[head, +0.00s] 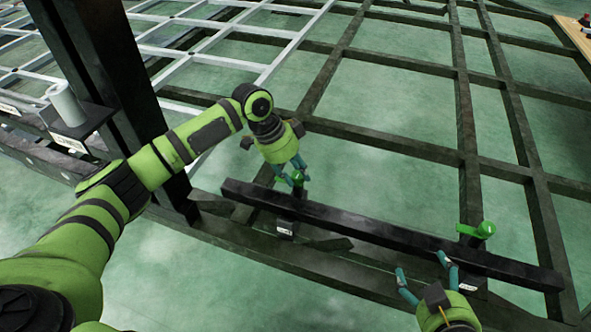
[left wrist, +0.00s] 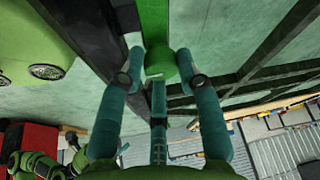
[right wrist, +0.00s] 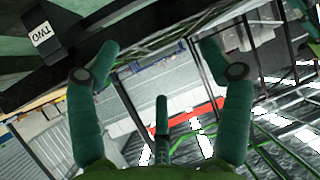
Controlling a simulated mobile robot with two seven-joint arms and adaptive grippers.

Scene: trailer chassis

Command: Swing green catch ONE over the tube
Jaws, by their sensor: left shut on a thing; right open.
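The dark square tube (head: 370,227) lies across the front of the chassis in the head view. My left gripper (head: 292,179) is shut on a green catch (head: 299,176) at the tube's left part, above a dark bracket. I take this as catch ONE, but its label cannot be read. In the left wrist view the green catch (left wrist: 160,60) sits between the fingers. A second green catch (head: 480,231) sits at the tube's right part. My right gripper (head: 424,278) is open and empty, on the near side of the tube; its wrist view shows a label reading TWO (right wrist: 41,35).
Dark chassis beams (head: 400,148) form a grid behind the tube, with a white grid (head: 210,45) at the back left. A thick dark post (head: 105,75) stands left, beside a white cylinder (head: 66,103). A wooden surface (head: 578,32) is at the far right.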

